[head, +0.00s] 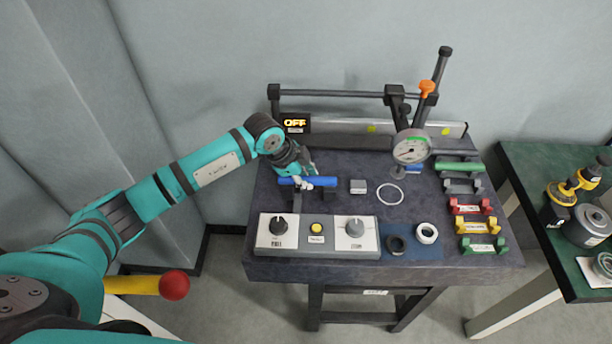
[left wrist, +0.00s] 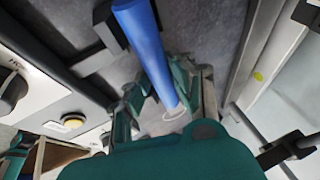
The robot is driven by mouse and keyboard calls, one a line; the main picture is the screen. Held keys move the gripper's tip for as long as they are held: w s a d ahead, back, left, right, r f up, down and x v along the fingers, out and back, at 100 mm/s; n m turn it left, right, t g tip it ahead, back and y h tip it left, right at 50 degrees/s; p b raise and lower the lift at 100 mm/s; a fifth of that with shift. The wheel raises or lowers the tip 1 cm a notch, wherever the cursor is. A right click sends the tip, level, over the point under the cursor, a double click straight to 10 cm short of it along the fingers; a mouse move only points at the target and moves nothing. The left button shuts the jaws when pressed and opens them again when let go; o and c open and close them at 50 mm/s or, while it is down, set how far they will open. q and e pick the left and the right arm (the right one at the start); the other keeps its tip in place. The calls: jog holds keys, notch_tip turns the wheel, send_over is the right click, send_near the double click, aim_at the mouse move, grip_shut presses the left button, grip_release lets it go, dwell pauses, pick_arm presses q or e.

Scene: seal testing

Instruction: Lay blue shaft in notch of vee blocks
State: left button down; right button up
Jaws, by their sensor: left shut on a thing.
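The blue shaft (head: 310,182) lies roughly level across the left part of the dark bench. My left gripper (head: 303,175) is shut on it from above and behind. In the left wrist view, the shaft (left wrist: 147,45) runs from the top edge down between the gripper's fingers (left wrist: 158,98). Dark blocks, apparently the vee blocks, stand under or close to the shaft, one at its left (head: 297,199) and one at its right (head: 330,189). One dark block (left wrist: 108,24) shows beside the shaft in the left wrist view. I cannot tell whether the shaft touches a notch. My right gripper is out of view.
A control panel (head: 318,240) with knobs and a yellow button stands in front. A grey block (head: 358,186), a white ring (head: 390,194) and a dial gauge (head: 411,148) are to the right. Several coloured holders (head: 472,207) line the bench's right side.

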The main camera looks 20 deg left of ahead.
pick_arm(q)
jog(key=shift+f, duration=0.25)
jog(key=c, duration=1.1)
grip_release()
jog(key=shift+o, duration=0.4)
jog(key=shift+s+f, duration=0.1)
jog(key=shift+f, duration=0.05)
jog(key=v, duration=1.2)
